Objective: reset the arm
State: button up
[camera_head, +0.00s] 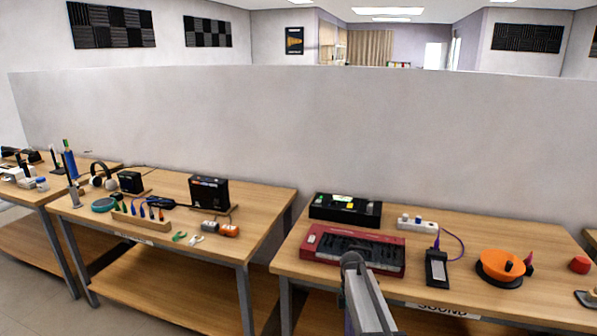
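My arm shows at the bottom middle of the head view as a dark grey rounded joint with a pale grey link below it. The link runs out of the bottom edge of the picture. It stands in front of the right table (478,280) and covers part of its front edge. I see no gripper fingers, so my gripper is not in view. I cannot tell whether my arm touches anything.
The right table holds a red keyboard (352,250), black box (345,209), white power strip (417,225), black pedal (437,268) and orange disc (502,266). The left table (255,205) holds headphones (103,175) and black speakers (209,192). A grey partition (300,120) stands behind; a gap separates the tables.

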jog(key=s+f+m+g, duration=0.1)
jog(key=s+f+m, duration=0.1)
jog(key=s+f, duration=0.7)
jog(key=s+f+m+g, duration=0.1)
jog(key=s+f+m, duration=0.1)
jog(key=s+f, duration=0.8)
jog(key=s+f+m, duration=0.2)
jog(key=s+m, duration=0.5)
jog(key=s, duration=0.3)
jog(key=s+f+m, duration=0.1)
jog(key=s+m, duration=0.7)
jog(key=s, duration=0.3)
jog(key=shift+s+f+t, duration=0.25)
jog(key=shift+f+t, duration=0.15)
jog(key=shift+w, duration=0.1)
